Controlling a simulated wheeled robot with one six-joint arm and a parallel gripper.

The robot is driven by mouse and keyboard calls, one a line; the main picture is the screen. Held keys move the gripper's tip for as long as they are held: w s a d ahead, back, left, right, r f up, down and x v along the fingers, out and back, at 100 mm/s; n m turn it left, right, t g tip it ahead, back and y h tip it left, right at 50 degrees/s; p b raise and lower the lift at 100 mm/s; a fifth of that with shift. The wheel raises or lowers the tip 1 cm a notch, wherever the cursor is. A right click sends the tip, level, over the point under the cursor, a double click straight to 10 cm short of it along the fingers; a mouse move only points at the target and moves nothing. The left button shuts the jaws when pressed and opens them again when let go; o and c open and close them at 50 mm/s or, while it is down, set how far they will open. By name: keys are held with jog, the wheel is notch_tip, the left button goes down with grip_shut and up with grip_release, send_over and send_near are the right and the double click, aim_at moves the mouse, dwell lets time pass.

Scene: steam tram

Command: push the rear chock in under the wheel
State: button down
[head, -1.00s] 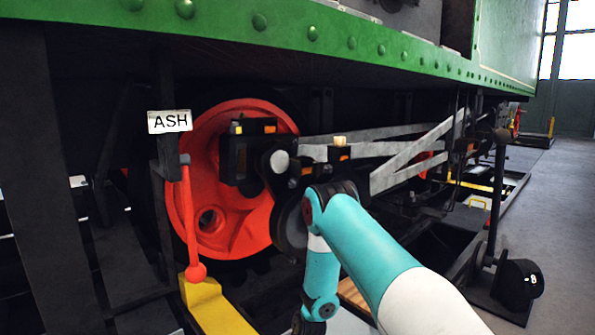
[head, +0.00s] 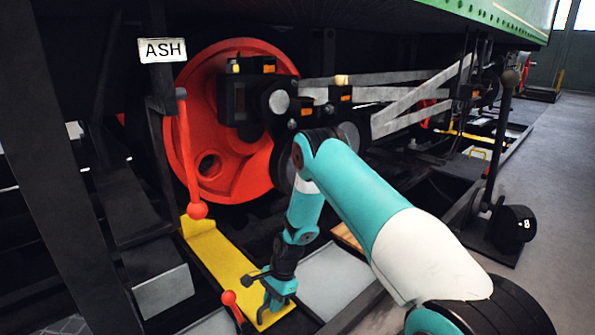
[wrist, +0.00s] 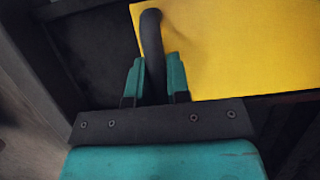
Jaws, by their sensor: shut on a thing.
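The red wheel (head: 224,170) stands beneath the tram at the left of centre in the head view. A long yellow piece, which looks like the rear chock (head: 222,258), lies low in front of it, its far end close below the wheel's left side. Whether it touches the wheel, I cannot tell. My gripper (head: 270,296) is at the chock's near end. In the wrist view my gripper (wrist: 155,68) is shut on a dark curved handle (wrist: 151,28) over the yellow surface (wrist: 235,50). The handle's lower end is hidden between the fingers.
A red lever (head: 192,160) hangs left of the wheel beneath the ASH sign (head: 162,50). A red-knobbed lever (head: 230,298) stands close left of my gripper. Dark steps (head: 150,270) are at left; rods (head: 400,100) extend right.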

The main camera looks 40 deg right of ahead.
jog(key=shift+w+f+b, duration=0.1)
jog(key=shift+w+b, duration=0.8)
jog(key=shift+w, duration=1.35)
jog(key=shift+w+a, duration=0.1)
jog(key=shift+w, duration=0.3)
jog(key=c, duration=0.7)
grip_release()
jog(key=shift+s, duration=0.1)
jog(key=r+p, duration=0.2)
jog(key=p, duration=0.1)
jog(key=s+r+p, duration=0.1)
jog(key=r+p, duration=0.2)
jog(key=s+r+p, duration=0.1)
jog(key=r+p, duration=0.2)
jog(key=shift+s+r, duration=0.1)
